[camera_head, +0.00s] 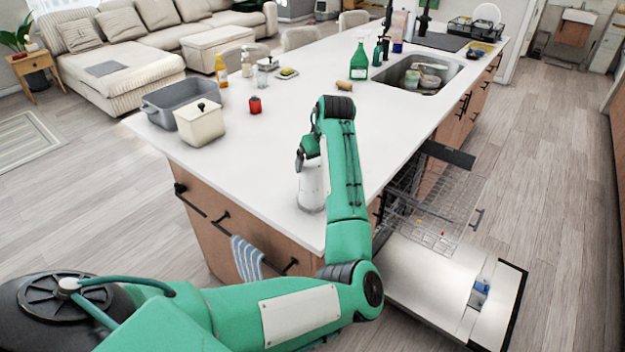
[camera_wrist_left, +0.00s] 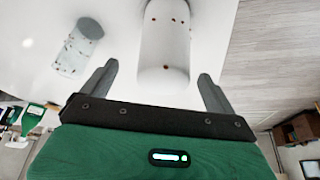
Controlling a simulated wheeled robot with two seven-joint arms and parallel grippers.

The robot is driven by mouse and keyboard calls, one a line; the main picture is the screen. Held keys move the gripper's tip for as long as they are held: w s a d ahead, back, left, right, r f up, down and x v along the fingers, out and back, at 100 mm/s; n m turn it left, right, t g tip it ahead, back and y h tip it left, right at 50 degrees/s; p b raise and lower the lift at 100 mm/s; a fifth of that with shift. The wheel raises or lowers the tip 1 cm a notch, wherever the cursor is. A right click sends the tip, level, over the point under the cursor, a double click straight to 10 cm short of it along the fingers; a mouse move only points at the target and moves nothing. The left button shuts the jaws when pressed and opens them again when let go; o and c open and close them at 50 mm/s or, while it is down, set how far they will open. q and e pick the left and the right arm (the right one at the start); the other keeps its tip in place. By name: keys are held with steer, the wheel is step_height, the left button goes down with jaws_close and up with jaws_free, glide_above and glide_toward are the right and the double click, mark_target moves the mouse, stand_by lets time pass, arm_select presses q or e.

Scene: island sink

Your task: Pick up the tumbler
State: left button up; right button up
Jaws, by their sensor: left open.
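The tumbler (camera_head: 312,190) is a pale, whitish cylinder on the white island counter, just below my left gripper (camera_head: 304,160) in the head view. In the left wrist view the tumbler (camera_wrist_left: 165,45) is white with small reddish spots, its rounded end towards the gripper. My left gripper (camera_wrist_left: 158,72) is open, one grey finger to each side of that end, with visible gaps. The tumbler does not look held. My forearm hides part of the counter beside it. My right gripper is not in view.
A speckled grey cylindrical shape (camera_wrist_left: 78,48) shows left of the tumbler in the wrist view; I cannot tell what it is. The dishwasher door (camera_head: 430,290) is open at right.

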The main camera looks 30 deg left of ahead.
mark_target(312, 183)
arm_select(q)
steer(key=shift+a+f+p, duration=0.3)
steer(key=shift+f, duration=0.15)
steer(key=p+x, duration=0.1)
steer(key=x, duration=0.2)
steer(key=shift+a+f+p, duration=0.15)
steer(key=shift+a+p, duration=0.2)
steer(key=shift+a+f, duration=0.15)
steer(key=shift+f, duration=0.35)
steer(key=c, duration=1.1)
steer(key=shift+c, duration=0.7)
steer(key=shift+w+r, duration=0.1)
